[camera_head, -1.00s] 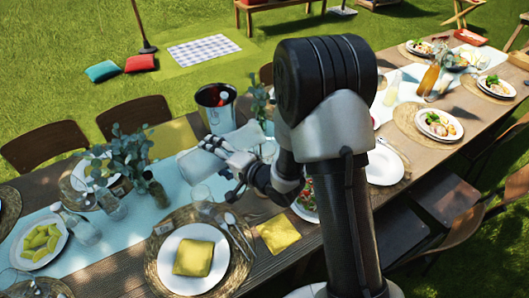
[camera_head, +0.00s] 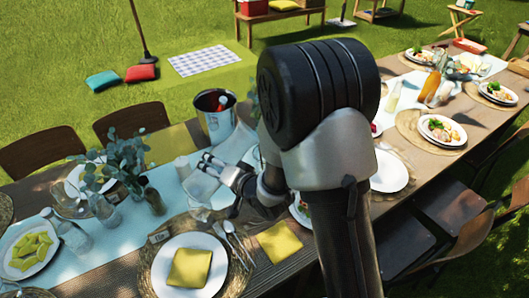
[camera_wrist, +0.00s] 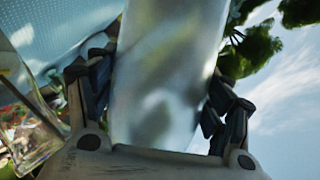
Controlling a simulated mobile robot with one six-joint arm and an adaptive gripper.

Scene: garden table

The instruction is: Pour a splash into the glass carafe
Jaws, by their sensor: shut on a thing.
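I cannot tell for sure which clear vessel is the carafe.
A metal bucket (camera_head: 217,125) stands behind my gripper. A plate with a yellow napkin (camera_head: 190,268) lies in front. My arm hides the table's middle.

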